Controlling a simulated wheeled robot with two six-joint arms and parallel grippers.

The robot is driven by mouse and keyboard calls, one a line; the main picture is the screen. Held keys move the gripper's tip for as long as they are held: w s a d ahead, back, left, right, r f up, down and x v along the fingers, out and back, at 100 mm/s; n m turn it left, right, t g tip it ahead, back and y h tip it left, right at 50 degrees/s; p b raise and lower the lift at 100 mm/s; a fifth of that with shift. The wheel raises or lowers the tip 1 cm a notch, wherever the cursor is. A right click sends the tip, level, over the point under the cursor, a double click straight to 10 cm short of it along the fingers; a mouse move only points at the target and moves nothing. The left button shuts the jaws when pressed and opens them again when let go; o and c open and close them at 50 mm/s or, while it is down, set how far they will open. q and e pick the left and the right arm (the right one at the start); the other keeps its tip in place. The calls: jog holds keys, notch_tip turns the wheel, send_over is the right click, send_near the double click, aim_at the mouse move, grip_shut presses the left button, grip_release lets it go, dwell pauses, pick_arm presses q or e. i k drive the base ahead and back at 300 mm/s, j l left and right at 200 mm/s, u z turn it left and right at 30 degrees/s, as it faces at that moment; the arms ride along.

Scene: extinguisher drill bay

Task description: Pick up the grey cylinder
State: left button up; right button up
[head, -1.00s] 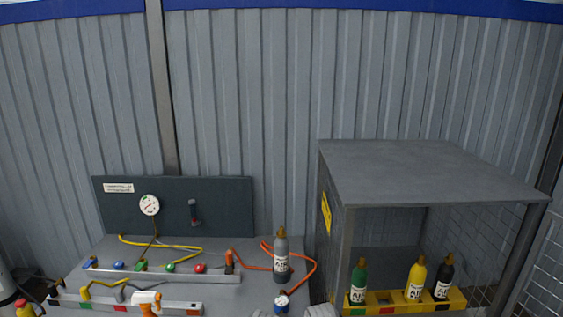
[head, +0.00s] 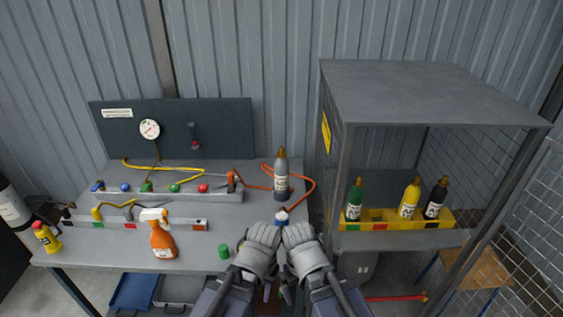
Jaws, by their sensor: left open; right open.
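The grey cylinder (head: 281,176) stands upright on the grey workbench (head: 110,255), with a white label and a brass-coloured top. An orange hose (head: 309,182) curves around and behind it. My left gripper (head: 264,232) and my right gripper (head: 296,232) are side by side at the front of the bench, in front of the cylinder and apart from it. They look like grey gloved hands; both are open and hold nothing that I can see. A blue and white fitting (head: 281,216) shows just beyond them, partly hidden.
A mesh-sided cage (head: 420,95) stands right of the bench. Its yellow rack (head: 385,222) holds green (head: 355,200), yellow (head: 410,199) and black (head: 436,200) cylinders. An orange spray bottle (head: 162,238) and a small green cylinder (head: 223,251) stand left of my grippers.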

aim_at(282, 164)
jog(key=i+j+z, duration=0.15)
jog(key=j+z, duration=0.25)
jog(key=i+j+z, duration=0.1)
jog(key=j+z, duration=0.2)
jog(key=z, duration=0.15)
jog(key=j+z, duration=0.8)
